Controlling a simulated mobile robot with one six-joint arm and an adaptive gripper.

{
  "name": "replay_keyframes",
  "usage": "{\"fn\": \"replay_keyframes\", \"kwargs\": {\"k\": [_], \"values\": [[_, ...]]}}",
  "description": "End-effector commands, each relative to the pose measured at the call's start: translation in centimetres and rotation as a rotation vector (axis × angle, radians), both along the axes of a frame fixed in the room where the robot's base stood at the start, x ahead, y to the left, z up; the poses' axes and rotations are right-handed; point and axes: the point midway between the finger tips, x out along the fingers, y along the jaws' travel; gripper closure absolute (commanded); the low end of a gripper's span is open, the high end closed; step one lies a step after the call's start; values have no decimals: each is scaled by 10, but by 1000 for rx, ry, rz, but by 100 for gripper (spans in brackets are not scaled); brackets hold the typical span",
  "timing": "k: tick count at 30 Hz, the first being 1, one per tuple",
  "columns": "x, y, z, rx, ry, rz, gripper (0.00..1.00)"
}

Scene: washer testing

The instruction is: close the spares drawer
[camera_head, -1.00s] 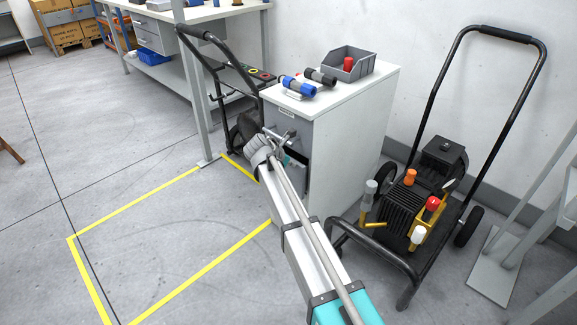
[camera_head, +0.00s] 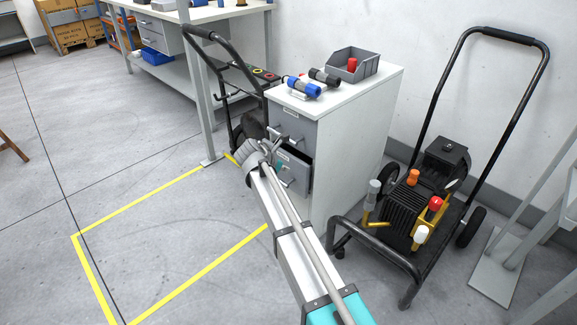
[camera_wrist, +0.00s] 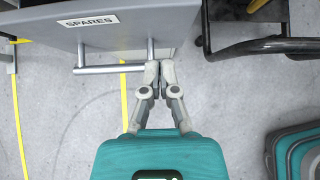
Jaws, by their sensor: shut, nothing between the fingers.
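The spares drawer is the grey lower drawer (camera_head: 294,173) of the white cabinet (camera_head: 350,150); it stands partly pulled out, with a dark gap above its front. In the wrist view its grey front (camera_wrist: 150,22) bears a SPARES label (camera_wrist: 87,22) and a bar handle (camera_wrist: 112,68). My gripper (camera_head: 268,148) is in front of the cabinet, by the drawer's upper left. In the wrist view my gripper (camera_wrist: 159,66) has its fingers together, empty, at the right end of the handle. I cannot tell whether they touch it.
The upper drawer (camera_head: 292,127) is shut. A grey bin (camera_head: 352,66) and torch-like tools (camera_head: 302,87) sit on the cabinet top. A black wheeled machine (camera_head: 425,200) stands to the right, a black cart (camera_head: 225,85) behind left. Floor inside the yellow lines (camera_head: 200,275) is clear.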

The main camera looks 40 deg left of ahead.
Motion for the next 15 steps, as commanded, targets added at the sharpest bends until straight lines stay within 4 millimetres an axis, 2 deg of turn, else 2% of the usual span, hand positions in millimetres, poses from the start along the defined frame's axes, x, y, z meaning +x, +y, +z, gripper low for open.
{"fn": "replay_keyframes", "kwargs": {"k": [1, 15], "values": [[-4, 0, 11, 0, -1, 0, 100], [-42, 5, 50, 1, -1, -2, 100]]}}
